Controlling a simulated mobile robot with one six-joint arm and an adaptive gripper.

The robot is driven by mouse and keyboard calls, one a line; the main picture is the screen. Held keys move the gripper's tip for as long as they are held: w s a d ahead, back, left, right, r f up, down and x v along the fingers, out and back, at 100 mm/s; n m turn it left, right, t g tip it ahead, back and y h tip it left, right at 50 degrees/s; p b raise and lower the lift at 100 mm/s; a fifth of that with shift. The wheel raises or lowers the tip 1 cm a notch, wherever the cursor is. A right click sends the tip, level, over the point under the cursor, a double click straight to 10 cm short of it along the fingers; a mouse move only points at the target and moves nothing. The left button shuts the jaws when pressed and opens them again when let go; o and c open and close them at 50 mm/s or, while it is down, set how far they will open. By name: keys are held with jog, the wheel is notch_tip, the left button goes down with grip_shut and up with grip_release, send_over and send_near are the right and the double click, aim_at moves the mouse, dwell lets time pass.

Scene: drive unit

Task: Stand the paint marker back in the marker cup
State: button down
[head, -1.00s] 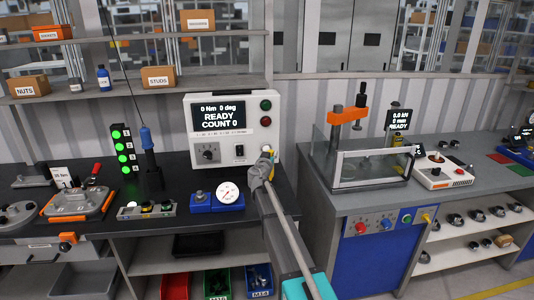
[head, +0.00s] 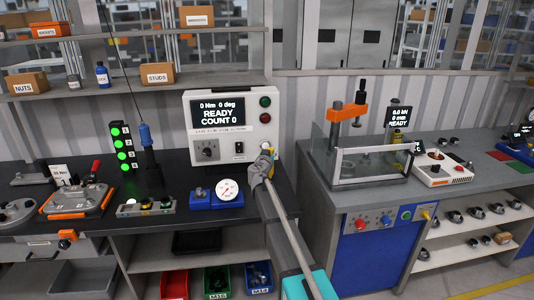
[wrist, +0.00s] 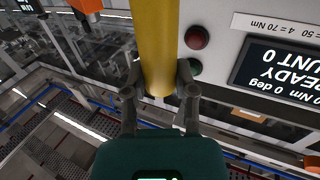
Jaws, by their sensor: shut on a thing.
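My gripper (wrist: 160,92) is shut on a yellow paint marker (wrist: 158,42) in the wrist view, with one finger on each side near its end. The marker's other end runs out of the top of that view. In the head view my gripper (head: 262,166) is just in front of the lower right corner of the white torque panel (head: 216,164). Only a small yellow bit of the marker (head: 267,149) shows there; my arm and gripper hide the rest. I cannot make out the marker cup in either view.
A blue dial gauge block (head: 202,206) and a button block (head: 146,209) stand on the dark bench left of my arm. The press station (head: 372,166) stands on the grey bench to the right. Parts bins (head: 217,283) sit below the dark bench.

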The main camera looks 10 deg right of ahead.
jog(key=shift+f+b, duration=1.65)
jog(key=shift+f, duration=0.3)
jog(key=shift+s+a, duration=0.1)
jog(key=shift+f+b, duration=0.95)
dwell(0.8)
jog(key=shift+f+b, duration=1.9)
jog(key=shift+b, duration=0.05)
jog(key=shift+c, duration=1.7)
grip_release()
jog(key=shift+s, duration=0.1)
